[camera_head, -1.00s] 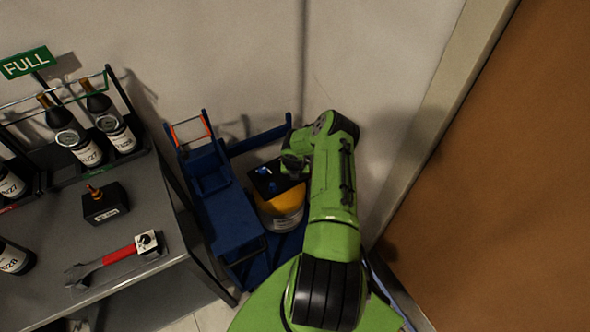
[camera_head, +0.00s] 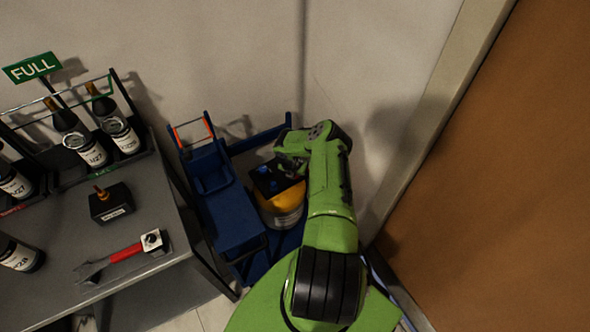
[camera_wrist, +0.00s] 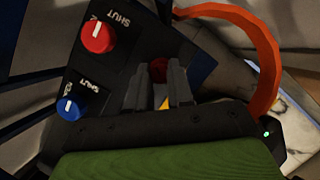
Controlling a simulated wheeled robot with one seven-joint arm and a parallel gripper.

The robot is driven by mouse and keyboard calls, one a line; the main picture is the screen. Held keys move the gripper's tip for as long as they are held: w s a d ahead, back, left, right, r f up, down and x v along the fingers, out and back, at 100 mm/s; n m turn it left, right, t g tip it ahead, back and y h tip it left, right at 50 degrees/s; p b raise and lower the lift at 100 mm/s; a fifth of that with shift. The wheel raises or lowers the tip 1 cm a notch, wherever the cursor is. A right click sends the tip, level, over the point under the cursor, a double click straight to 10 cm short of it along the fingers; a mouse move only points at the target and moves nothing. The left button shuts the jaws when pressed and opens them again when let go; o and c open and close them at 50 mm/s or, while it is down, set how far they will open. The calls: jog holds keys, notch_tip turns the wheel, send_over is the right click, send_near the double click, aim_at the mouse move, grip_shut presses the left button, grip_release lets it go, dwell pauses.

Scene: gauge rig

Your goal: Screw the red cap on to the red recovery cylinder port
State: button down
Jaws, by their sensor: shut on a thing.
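The recovery cylinder (camera_head: 285,214) is yellow with a pale label band and stands in the blue cart. A black panel (camera_head: 268,180) sits at its top. In the wrist view the panel carries a red knob (camera_wrist: 97,37) marked SHUT and a blue knob (camera_wrist: 69,107). My gripper (camera_wrist: 160,82) is over the panel, to the right of both knobs. Its fingers are shut on a small red round thing, seemingly the red cap (camera_wrist: 158,67), mostly hidden by the fingers. The red port cannot be made out, nor whether the cap touches it. In the head view my wrist hides the fingertips.
The blue cart (camera_head: 225,215) has an orange-red handle. An orange curved handle (camera_wrist: 268,55) lies close right of my gripper. The grey table (camera_head: 150,205) at left holds bottles, a black block (camera_head: 111,204) and a red-handled wrench (camera_head: 122,254). A brown door (camera_head: 500,190) stands right.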

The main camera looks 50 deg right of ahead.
jog(key=shift+s+d+r+m+g+p, duration=0.1)
jog(key=shift+d+m+g+p, duration=0.1)
jog(key=shift+m+p, duration=0.3)
jog(key=shift+d+r+m+g+p, duration=0.1)
jog(key=shift+m+g+p, duration=0.15)
jog(key=shift+p, duration=0.3)
jog(key=shift+s+a+f+m+g+h+p, duration=0.1)
jog(key=shift+m+g+h+p, duration=0.1)
jog(key=shift+m+p, duration=0.3)
jog(key=shift+a+m+g+h+p, duration=0.15)
jog(key=shift+m+p, duration=0.2)
jog(key=shift+m, duration=0.2)
jog(key=shift+d+m, duration=0.15)
jog(key=shift+m, duration=0.45)
jog(key=shift+f+m+g+b, duration=0.15)
jog(key=shift+m+g+b, duration=0.15)
jog(key=shift+m+g, duration=0.35)
jog(key=shift+m+b, duration=0.9)
jog(key=shift+m, duration=0.05)
jog(key=shift+m+g+b, duration=0.35)
jog(key=shift+m+b, duration=0.05)
jog(key=shift+b, duration=0.2)
jog(key=shift+m+b, duration=0.5)
jog(key=shift+b, duration=0.5)
jog(key=shift+w+d+b, duration=0.1)
jog(key=shift+w+b, duration=0.1)
jog(key=shift+b, duration=0.65)
